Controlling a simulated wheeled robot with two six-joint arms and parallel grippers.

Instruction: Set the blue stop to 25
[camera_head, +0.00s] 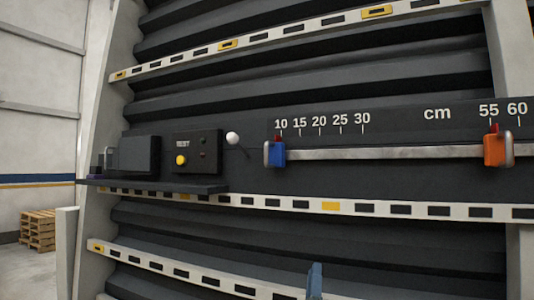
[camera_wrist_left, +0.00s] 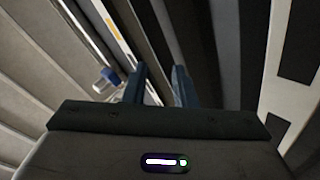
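The blue stop (camera_head: 276,155) sits on a horizontal metal rail (camera_head: 390,153), with a metal plate on its left side. Its red pointer is at about the 10 mark of the scale (camera_head: 320,123), left of 25. An orange stop (camera_head: 496,150) is far right on the same rail, near 55. One finger of my left gripper (camera_head: 314,282) shows at the bottom edge, well below the blue stop. In the left wrist view my left gripper (camera_wrist_left: 159,86) is open and empty. The blue stop (camera_wrist_left: 109,77) shows left of its fingers, apart from them. My right gripper is not in view.
A dark shelf (camera_head: 150,186) left of the rail carries boxes, one with a yellow button (camera_head: 181,160). A white-knobbed lever (camera_head: 232,138) stands close left of the blue stop. Slotted white rails (camera_head: 410,209) cross the dark ribbed wall. The rail between the stops is clear.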

